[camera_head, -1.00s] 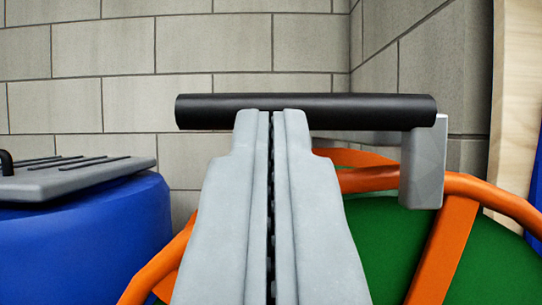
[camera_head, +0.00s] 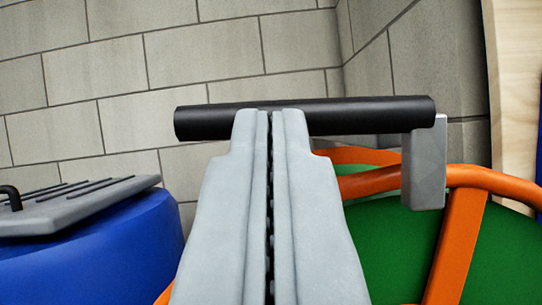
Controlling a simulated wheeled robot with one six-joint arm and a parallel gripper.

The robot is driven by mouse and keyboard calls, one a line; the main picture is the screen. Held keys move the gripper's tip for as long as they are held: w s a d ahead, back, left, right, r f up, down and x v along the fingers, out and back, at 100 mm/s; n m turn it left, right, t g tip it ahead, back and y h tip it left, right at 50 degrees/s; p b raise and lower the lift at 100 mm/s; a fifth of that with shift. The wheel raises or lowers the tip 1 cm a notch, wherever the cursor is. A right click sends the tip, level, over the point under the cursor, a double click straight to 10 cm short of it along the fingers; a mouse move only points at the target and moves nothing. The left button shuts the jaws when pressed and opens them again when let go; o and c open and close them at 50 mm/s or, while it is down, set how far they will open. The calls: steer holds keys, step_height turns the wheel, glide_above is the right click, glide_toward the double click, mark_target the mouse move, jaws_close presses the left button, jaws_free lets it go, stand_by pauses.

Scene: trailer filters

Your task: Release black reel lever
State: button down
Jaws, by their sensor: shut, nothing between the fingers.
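The black reel lever (camera_head: 375,116) is a dark horizontal bar across the middle of the view. Its right end joins a grey bracket (camera_head: 425,165) that hangs down in front of the orange reel frame (camera_head: 458,240). My gripper (camera_head: 271,113) is shut, its two grey fingers side by side with only a thin dark seam between them. The fingertips overlap the lever's lower edge near its middle in the picture. Nothing shows between the fingers. I cannot tell whether the tips touch the lever. The fingers hide part of the reel behind them.
A green surface (camera_head: 400,245) lies behind the orange frame. A blue barrel (camera_head: 100,250) with a grey ribbed lid (camera_head: 75,205) and a black handle stands at the left. A grey block wall (camera_head: 200,60) closes the back. A pale wooden board (camera_head: 515,100) stands at the right.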

steer(key=r+m+g+h, duration=0.1)
steer(key=m+h, duration=0.1)
steer(key=m, duration=0.2)
steer(key=r+m+g+h, duration=0.2)
steer(key=m+h, duration=0.1)
steer(key=m, duration=0.2)
steer(key=d+r+m+g+h, duration=0.1)
steer(key=r+m+h, duration=0.1)
steer(key=m, duration=0.3)
steer(key=shift+g+h, duration=0.4)
steer(key=shift+h, duration=0.3)
